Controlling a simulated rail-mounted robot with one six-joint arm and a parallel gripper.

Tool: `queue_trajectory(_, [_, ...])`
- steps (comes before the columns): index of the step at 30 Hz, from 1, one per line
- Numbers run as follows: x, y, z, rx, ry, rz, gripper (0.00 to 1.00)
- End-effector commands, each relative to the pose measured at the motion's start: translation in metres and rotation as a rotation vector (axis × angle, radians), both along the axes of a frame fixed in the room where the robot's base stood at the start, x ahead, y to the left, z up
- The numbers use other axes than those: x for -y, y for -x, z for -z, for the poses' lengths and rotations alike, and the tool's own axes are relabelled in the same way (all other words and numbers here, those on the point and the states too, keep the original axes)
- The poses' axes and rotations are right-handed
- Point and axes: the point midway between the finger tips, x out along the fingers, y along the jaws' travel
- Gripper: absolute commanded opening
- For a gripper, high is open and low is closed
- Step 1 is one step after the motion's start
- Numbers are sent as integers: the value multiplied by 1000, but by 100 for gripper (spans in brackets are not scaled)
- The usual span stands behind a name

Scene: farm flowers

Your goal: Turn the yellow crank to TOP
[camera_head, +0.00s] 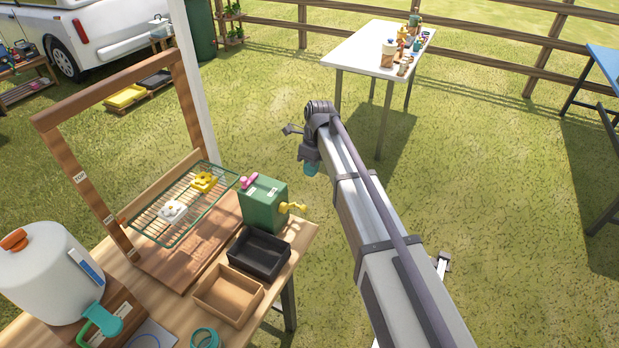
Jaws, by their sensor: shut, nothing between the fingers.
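The yellow crank (292,208) sticks out from the right side of a green box (265,204) on the wooden workbench. A wooden frame (77,170) stands behind the box, with a label that seems to read TOP (80,178) high on its left post and smaller labels lower down. A green wire rack (190,215) hangs within the frame well below that label, bearing a yellow flower (204,181) and a white flower (172,211). My gripper (311,167) is shut and empty, above and apart from the crank; its fingertips are hard to make out.
A pink handle (249,181) sits on the green box's top. A black tray (258,254) and a tan tray (228,296) stand in front of it. Grass lies open right of the bench; a white table (365,48) stands farther back.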

Motion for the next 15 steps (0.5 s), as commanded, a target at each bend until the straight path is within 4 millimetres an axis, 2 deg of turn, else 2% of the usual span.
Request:
queue_trajectory(1, [-1, 2, 19, 0, 0, -1, 0])
queue_trajectory(6, [-6, 6, 57, 1, -1, -1, 0])
queue_trajectory(12, [-12, 12, 99, 1, -2, -1, 0])
queue_trajectory(15, [-14, 14, 114, 1, -2, -1, 0])
